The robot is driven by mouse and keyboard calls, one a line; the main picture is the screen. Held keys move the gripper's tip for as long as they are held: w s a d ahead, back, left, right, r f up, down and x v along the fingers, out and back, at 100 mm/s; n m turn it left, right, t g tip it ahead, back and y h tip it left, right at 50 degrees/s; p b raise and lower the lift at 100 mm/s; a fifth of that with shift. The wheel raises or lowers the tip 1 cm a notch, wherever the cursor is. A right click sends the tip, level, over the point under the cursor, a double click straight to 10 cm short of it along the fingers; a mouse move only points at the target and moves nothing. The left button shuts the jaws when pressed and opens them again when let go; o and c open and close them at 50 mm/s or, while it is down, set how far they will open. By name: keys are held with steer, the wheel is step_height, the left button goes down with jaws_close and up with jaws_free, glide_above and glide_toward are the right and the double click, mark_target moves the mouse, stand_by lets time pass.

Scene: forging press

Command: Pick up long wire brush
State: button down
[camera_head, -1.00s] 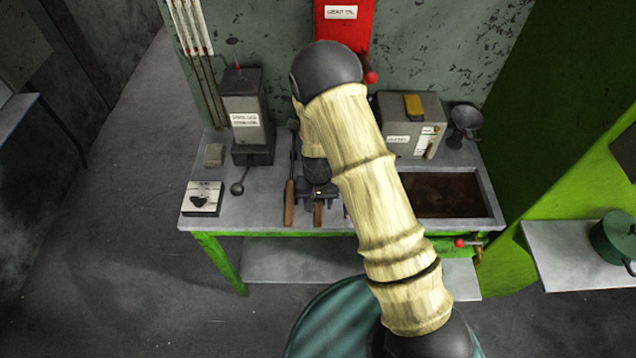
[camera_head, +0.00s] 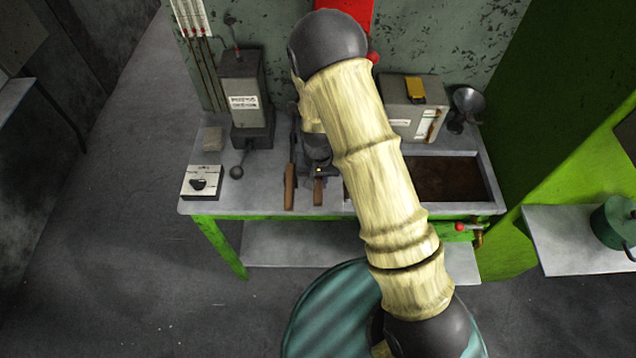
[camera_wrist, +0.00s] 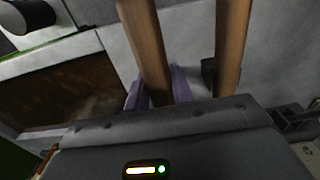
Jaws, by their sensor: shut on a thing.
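Two wooden handles point out toward the bench's front edge. The one nearer the sink, which I take to be the long wire brush (camera_head: 319,192), is between my gripper's fingers; it also shows in the wrist view (camera_wrist: 146,45). Its bristle end is not visible. My gripper (camera_wrist: 157,90) is shut on this handle, with purple fingers on either side; in the head view the gripper (camera_head: 318,169) is partly hidden by my arm. The second wooden handle (camera_head: 289,186) lies beside it, apart from the fingers; it also shows in the wrist view (camera_wrist: 232,45).
The workbench (camera_head: 262,195) has a recessed brown trough (camera_head: 450,182) on the right. A grey lever box (camera_head: 243,98) and a switch plate (camera_head: 201,183) are at the left. A grey box (camera_head: 410,107) and a dark funnel-like item (camera_head: 466,105) stand behind the trough.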

step_height(320, 180, up, 8)
steer(key=shift+f+b, duration=0.2)
steer(key=shift+b, duration=0.4)
steer(key=shift+f, duration=0.1)
